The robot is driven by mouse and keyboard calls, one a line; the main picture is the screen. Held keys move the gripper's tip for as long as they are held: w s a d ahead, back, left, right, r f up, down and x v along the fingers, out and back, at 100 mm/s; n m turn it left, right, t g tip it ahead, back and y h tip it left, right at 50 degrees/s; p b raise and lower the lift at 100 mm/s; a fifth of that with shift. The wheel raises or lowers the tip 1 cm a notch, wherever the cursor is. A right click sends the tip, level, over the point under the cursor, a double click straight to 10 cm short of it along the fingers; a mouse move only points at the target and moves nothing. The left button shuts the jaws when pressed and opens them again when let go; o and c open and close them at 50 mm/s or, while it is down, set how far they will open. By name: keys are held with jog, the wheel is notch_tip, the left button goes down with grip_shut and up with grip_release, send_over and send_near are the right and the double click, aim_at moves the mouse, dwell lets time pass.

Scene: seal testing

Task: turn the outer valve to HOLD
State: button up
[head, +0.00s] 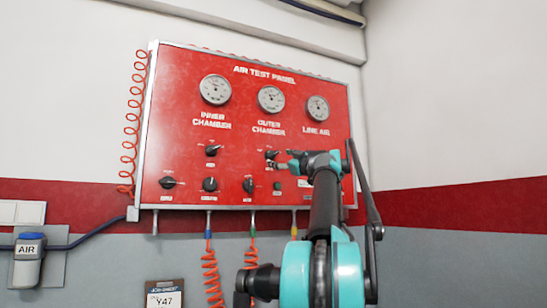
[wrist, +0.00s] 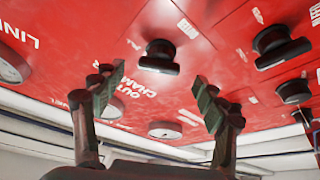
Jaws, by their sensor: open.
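The outer valve is a black knob (head: 271,154) under the OUTER CHAMBER gauge (head: 271,99) on the red test panel (head: 185,120). In the wrist view the black knob (wrist: 160,57) lies ahead of the gap between my fingertips, near the OUTER CHAMBER lettering. My gripper (head: 284,163) is at the panel just right of and below this knob. In the wrist view my gripper (wrist: 160,84) is open, with one finger to each side and nothing held. The fingers look apart from the knob.
The inner valve (head: 212,150) is to the left on the panel. A lower row has black knobs (head: 168,182), (head: 209,184), and another (head: 249,185). Orange coiled hoses (head: 211,275) hang below. A clipboard (head: 164,295) and an AIR unit (head: 28,262) are at lower left.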

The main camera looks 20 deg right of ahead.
aim_at(274, 155)
jog(key=shift+x, duration=2.65)
jog(key=c, duration=1.2)
